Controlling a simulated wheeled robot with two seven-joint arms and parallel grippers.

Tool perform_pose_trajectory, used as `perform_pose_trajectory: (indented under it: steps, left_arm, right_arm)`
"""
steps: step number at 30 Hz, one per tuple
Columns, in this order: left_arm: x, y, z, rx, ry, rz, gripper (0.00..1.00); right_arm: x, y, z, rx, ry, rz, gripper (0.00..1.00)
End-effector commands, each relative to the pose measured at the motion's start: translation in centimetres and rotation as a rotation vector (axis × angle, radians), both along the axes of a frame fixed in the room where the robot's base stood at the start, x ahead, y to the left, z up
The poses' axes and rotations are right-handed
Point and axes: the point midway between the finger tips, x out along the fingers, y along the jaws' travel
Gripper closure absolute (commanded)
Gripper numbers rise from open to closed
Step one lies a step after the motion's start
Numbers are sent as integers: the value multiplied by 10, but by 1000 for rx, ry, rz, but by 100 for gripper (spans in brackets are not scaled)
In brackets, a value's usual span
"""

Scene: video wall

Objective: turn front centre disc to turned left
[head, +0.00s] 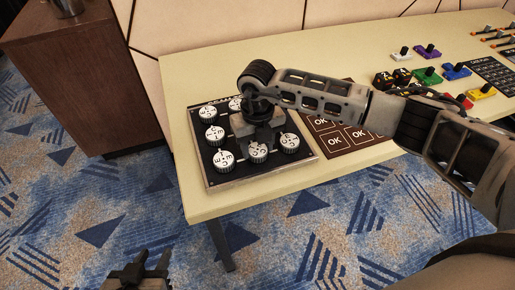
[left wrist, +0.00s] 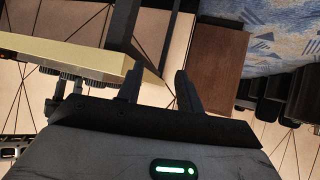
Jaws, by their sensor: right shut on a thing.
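The front centre disc (head: 258,152) is a round white-faced dial with black marks, in the front row of a dark panel (head: 240,177) on the table. My right gripper (head: 261,142) reaches down over the panel and is shut on this disc at its far side. The gripper covers part of the disc, so its exact turn is hard to read. My left gripper (head: 140,272) is open and empty, low over the carpet at the bottom left. Its two separated fingers show in the left wrist view (left wrist: 158,88).
Neighbouring discs stand close on both sides: front left (head: 223,160) and front right (head: 290,142). A brown mat with OK squares (head: 345,138) lies right of the panel. Coloured switches (head: 428,75) stand further right. A brown cabinet (head: 75,80) stands left of the table.

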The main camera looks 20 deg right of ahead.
Motion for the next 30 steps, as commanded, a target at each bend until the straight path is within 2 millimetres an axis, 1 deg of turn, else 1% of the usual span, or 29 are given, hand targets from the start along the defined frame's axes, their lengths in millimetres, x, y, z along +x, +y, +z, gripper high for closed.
perform_pose_trajectory:
  steps: [1,3,14,24,30]
  left_arm:
    - [-1,-1,-6,-5,1,0,64]
    - [-2,-2,-9,-13,0,2,64]
    - [3,-7,-15,-68,-25,17,64]
    - [3,-11,-27,-114,-34,27,64]
    - [3,-10,-34,-111,-51,25,64]
  right_arm:
    - [1,0,-2,0,-4,47,76]
    - [1,0,-2,0,-3,112,76]
    - [1,0,-2,0,-4,454,76]
    - [1,0,-2,-1,-4,776,76]
    - [1,0,-2,0,-5,966,76]
